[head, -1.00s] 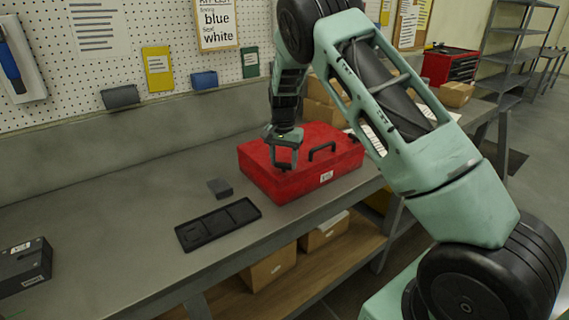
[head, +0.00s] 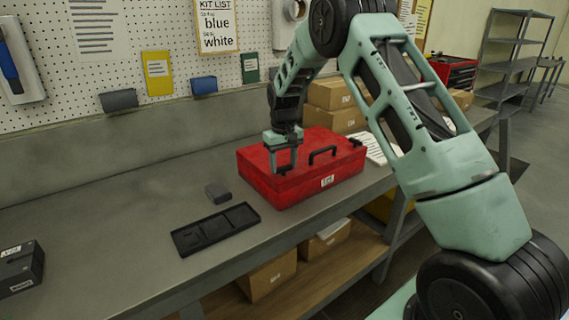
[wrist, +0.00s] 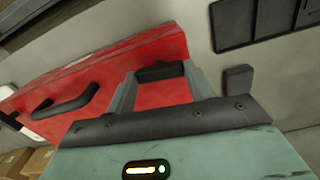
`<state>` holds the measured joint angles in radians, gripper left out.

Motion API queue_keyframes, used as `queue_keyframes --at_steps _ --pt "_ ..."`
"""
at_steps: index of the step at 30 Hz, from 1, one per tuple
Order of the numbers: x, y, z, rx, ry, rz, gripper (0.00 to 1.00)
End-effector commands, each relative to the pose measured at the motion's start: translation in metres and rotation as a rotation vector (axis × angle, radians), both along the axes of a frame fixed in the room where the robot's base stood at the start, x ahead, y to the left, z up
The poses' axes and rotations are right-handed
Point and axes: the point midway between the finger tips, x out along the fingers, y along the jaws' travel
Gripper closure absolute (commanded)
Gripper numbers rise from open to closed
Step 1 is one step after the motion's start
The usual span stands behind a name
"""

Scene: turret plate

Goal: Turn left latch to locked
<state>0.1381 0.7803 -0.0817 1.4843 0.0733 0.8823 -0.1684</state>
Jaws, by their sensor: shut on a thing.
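The red toolbox (head: 325,185) stands on the bench with its lid down and a black carry handle (head: 322,154) on top. Its left latch, a small dark piece, shows between my fingertips in the wrist view (wrist: 160,72). My gripper (head: 284,171) is at the left part of the toolbox front edge, shut on this latch. In the head view my fingers mostly hide the latch, and I cannot tell its exact angle. The handle also shows in the wrist view (wrist: 68,106), beside my gripper.
A black compartment tray (head: 215,230) and a small grey block (head: 218,192) lie left of the toolbox. A black box (head: 20,268) stands at the far left. Cardboard boxes (head: 335,95) and white paper sit behind the toolbox. The bench between is clear.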

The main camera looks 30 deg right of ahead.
Motion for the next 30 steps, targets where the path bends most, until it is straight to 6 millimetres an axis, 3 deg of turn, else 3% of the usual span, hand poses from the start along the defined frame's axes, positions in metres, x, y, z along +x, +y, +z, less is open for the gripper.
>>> queue_keyframes --at_steps 9,24,25,27,30 --pt "-0.0038 -0.0006 -0.0027 0.002 0.014 0.106 0.70" --pt "-0.0040 -0.0003 -0.0028 0.002 0.014 0.125 0.70" --pt "-0.0040 -0.0003 -0.0028 0.002 0.015 0.125 0.45" --pt "-0.0037 -0.0003 -0.0028 0.002 0.014 0.125 0.25" --pt "-0.0027 -0.0002 -0.0020 0.001 0.010 0.124 0.25"
